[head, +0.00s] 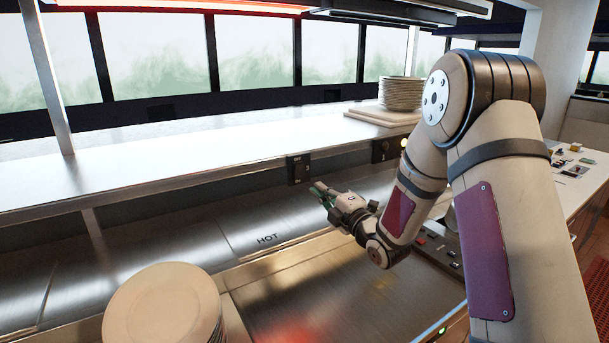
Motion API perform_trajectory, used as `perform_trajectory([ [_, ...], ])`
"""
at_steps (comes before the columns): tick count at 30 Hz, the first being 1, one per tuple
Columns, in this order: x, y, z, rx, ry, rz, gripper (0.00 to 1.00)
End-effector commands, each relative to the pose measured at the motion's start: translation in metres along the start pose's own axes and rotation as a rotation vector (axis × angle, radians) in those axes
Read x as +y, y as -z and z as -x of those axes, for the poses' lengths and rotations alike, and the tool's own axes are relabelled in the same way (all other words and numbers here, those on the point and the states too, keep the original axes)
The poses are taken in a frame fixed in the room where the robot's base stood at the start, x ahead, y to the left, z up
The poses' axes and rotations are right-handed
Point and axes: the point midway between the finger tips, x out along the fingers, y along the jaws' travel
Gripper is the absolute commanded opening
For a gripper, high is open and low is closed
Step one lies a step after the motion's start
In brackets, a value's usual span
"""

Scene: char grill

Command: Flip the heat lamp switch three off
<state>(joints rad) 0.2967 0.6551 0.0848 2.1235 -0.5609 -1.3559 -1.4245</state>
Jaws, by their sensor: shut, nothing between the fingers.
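Two dark switch boxes are mounted under the front edge of the steel shelf. The left switch box (299,169) is at mid-picture, with small pale marks on its face. The right switch box (385,150) shows a small yellowish light, and my arm stands close to its right. I cannot tell which one is switch three, nor the position of any toggle. My gripper (318,188) is shut and empty. Its fingertips point left and up, just below and right of the left switch box. I cannot tell whether they touch it. The heat lamp (395,12) hangs overhead.
A stack of plates (163,306) stands at the front left. Another plate stack (401,93) sits on a board on the steel shelf (190,150). The counter marked HOT (262,240) is clear below my gripper. Small items lie on the right-hand counter (590,190).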

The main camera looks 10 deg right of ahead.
Motion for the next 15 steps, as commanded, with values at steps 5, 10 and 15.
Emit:
perform_trajectory([
  [5, 0.000, 0.000, -0.036, 0.001, -0.001, -0.001, 0.00],
  [10, 0.000, 0.000, -0.065, -0.001, -0.001, -0.001, 0.00],
  [15, 0.000, 0.000, -0.083, -0.001, -0.001, -0.001, 0.00],
])
